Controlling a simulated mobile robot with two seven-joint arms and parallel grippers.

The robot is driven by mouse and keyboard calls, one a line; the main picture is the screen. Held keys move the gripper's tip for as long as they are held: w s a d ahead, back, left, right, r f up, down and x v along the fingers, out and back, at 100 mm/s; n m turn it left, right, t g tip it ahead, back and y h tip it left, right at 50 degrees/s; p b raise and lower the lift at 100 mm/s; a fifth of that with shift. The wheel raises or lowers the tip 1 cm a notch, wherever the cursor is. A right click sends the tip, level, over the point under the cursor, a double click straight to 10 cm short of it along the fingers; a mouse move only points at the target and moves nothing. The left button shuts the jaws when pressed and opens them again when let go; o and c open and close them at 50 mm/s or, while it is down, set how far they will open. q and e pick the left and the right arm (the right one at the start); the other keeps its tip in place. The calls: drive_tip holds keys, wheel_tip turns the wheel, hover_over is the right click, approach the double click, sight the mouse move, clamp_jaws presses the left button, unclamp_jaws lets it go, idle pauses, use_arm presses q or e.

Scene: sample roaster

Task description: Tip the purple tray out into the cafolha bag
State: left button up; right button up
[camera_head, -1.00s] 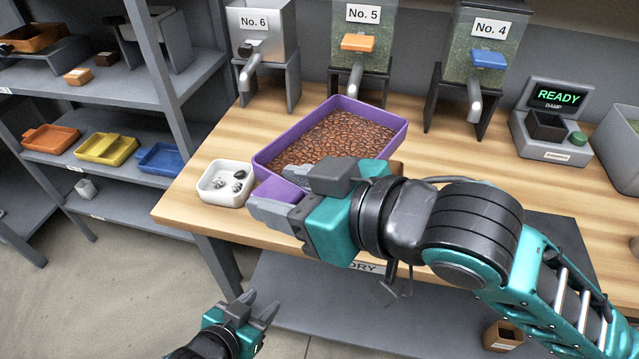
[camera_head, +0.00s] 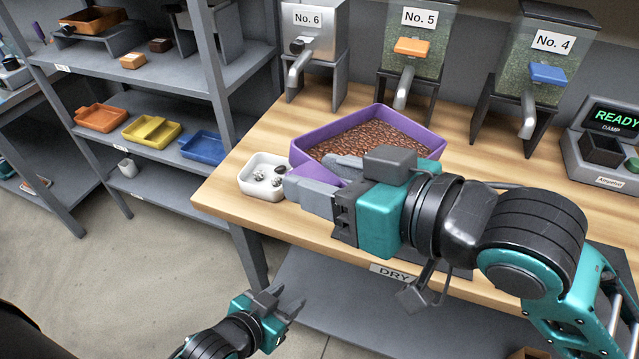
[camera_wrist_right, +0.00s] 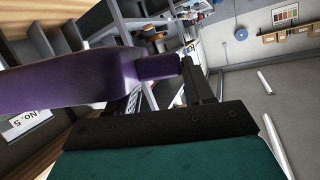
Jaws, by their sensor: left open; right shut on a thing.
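The purple tray (camera_head: 437,148) is full of brown roasted beans and is above or on the wooden counter, below the No. 5 dispenser; I cannot tell if its base touches. My right gripper (camera_head: 312,178) is shut on the tray's near-left end, and its fingers hide part of that end. In the right wrist view the purple tray (camera_wrist_right: 95,82) runs to a narrow tab between the fingers (camera_wrist_right: 190,75). My left gripper (camera_head: 283,302) is open and empty, low in front of the counter. I cannot make out a cafolha bag in these views.
A white dish (camera_head: 263,176) with small metallic pieces stands on the counter left of the tray. Dispensers No. 6 (camera_head: 314,40), No. 5 (camera_head: 417,45) and No. 4 (camera_head: 545,70) stand behind. A shelf with orange, yellow (camera_head: 152,131) and blue trays is at left.

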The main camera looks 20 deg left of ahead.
drive_tip(key=shift+w+d+r+m+y, duration=0.25)
drive_tip(key=shift+r+m+y, duration=0.15)
drive_tip(key=shift+r+m, duration=0.15)
drive_tip(key=shift+w+d+r+m+y, duration=0.25)
drive_tip(key=shift+r+m+y, duration=0.15)
drive_tip(key=shift+r+m, duration=0.1)
drive_tip(key=shift+w+d+r+m+t+y+b, duration=1.4)
drive_tip(key=shift+w+d+r+m+y+b, duration=1.3)
drive_tip(key=shift+w+d+r+m, duration=2.35)
drive_tip(key=w+d+f+m+t+b, duration=0.3)
drive_tip(key=w+d+m+t, duration=0.3)
drive_tip(key=w+d+m, duration=0.4)
drive_tip(key=shift+d+f+m+h, duration=0.3)
drive_tip(key=shift+f+m+h, duration=0.1)
drive_tip(key=shift+f, duration=0.3)
drive_tip(key=shift+w, duration=0.1)
